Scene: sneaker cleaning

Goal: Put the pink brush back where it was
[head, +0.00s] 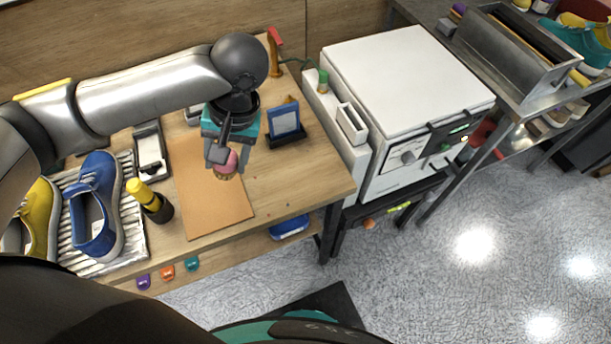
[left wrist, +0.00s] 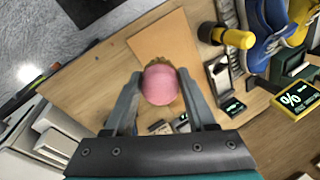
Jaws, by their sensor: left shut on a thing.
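The pink brush (head: 228,165) is held between the fingers of my left gripper (head: 229,168), above the tan mat (head: 212,205) on the wooden table. In the left wrist view the brush (left wrist: 160,84) shows its round pink top, with tan bristles peeking out at its far edge. The left gripper's fingers (left wrist: 160,92) press on it from both sides. I cannot tell how high the brush is above the mat. My right gripper is not in view.
A blue shoe (head: 96,205) sits on a ribbed tray (head: 130,240) at left, beside a yellow shoe (head: 38,215). A yellow-capped bottle (head: 150,200) stands near the mat. A blue-screened stand (head: 285,120) is to the right, before a white cabinet (head: 400,80).

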